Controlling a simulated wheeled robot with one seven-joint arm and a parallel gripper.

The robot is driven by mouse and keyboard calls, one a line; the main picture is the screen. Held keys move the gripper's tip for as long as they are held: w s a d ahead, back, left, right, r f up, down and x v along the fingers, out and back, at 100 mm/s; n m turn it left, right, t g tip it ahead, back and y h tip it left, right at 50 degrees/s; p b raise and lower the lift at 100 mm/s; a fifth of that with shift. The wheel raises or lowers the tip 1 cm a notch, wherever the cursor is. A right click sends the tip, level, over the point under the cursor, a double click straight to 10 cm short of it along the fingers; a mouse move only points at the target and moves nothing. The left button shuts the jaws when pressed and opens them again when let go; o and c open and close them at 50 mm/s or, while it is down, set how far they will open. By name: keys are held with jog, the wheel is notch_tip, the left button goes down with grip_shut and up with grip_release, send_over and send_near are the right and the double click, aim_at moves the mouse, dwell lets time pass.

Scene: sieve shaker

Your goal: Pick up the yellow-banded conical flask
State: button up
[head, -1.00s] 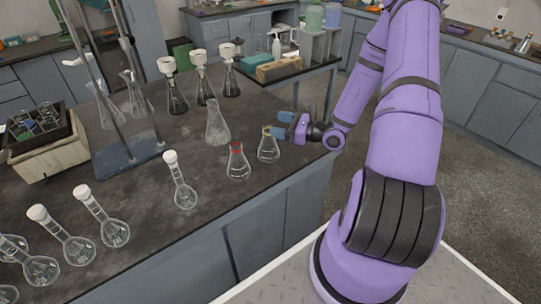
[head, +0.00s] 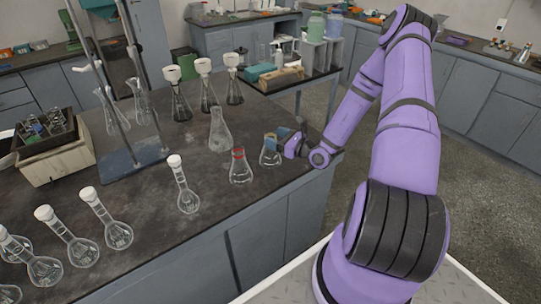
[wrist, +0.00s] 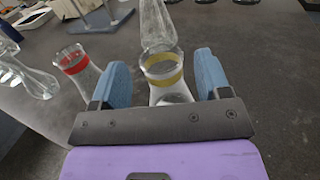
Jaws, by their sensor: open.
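The yellow-banded conical flask (wrist: 163,72) stands upright between the two blue finger pads of my gripper (wrist: 163,84) in the wrist view. The fingers are open, with a gap on each side of its neck. In the head view the flask (head: 270,157) is near the right end of the dark bench, and my gripper (head: 279,141) is at its neck, partly hiding it. The lower part of the flask is hidden by my gripper in the wrist view.
A red-banded conical flask (head: 240,168) stands just left of the yellow-banded one. A taller clear flask (head: 219,132) stands behind. Stoppered flasks (head: 186,195) stand further left. The bench's front edge is close by.

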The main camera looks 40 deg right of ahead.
aim_at(267, 134)
jog(key=x, duration=0.4)
jog(key=shift+w+f, duration=0.25)
jog(key=shift+w, duration=0.05)
jog(key=shift+c, duration=0.5)
jog(key=c, duration=1.2)
grip_shut()
jog(key=shift+r, duration=0.1)
